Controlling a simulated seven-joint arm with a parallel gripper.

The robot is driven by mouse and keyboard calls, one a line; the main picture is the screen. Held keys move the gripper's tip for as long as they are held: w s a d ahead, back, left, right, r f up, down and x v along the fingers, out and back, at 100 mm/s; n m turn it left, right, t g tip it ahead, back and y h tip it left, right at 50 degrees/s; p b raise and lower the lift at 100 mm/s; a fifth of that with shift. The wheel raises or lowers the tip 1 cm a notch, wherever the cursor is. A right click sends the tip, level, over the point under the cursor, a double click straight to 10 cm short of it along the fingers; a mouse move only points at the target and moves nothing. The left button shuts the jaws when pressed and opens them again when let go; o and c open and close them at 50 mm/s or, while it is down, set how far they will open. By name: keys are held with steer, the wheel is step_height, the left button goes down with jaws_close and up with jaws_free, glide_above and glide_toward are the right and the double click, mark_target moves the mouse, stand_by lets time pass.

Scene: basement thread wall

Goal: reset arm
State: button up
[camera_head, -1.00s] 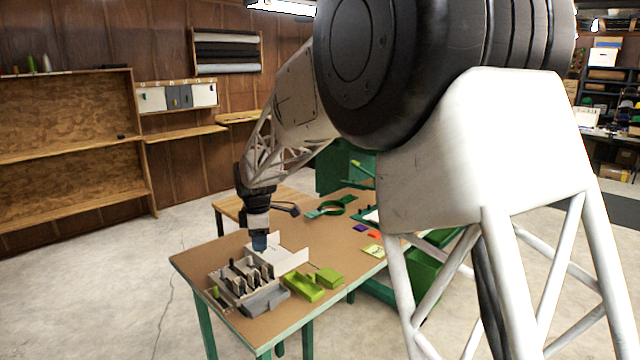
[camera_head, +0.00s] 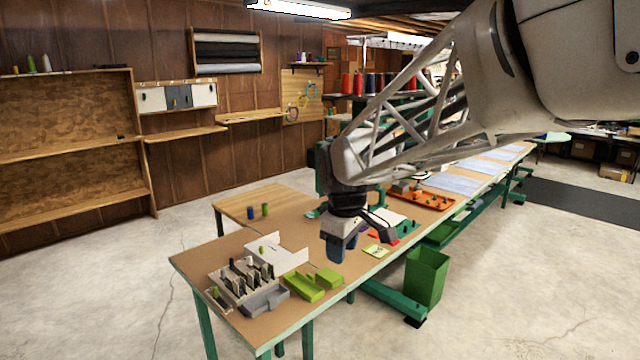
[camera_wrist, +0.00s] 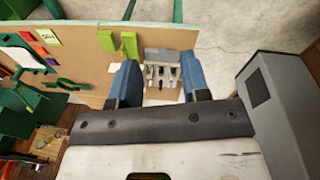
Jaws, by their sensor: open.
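My gripper (camera_head: 342,248) hangs over the near table, above and to the right of the lime green boxes, with nothing between its fingers. In the wrist view its two blue fingers (camera_wrist: 158,88) stand apart, with the grey tray visible beyond the gap. My arm reaches in from the upper right in the head view. The long table (camera_head: 205,262) has a brown top and green legs.
A grey divided tray (camera_head: 262,300) with upright dark pieces stands at the table's near end. Lime green boxes (camera_head: 304,288) sit beside it, and a white open case (camera_head: 290,262) behind. A green bin (camera_head: 427,275) stands on the floor right of the table. Floor on the left is clear.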

steer(key=s+d+f+m, duration=0.1)
steer(key=s+d+m, duration=0.3)
steer(key=s, duration=0.5)
steer(key=s+d+f+m, duration=0.1)
steer(key=s+d+m, duration=0.2)
steer(key=s, duration=0.6)
steer(key=s+d+f+m+t, duration=0.1)
steer(key=s+d+f+m, duration=0.1)
steer(key=s+d+m, duration=0.2)
steer(key=s+d, duration=0.3)
steer(key=s, duration=0.2)
steer(key=shift+s+m, duration=0.3)
steer(key=shift+s, duration=0.05)
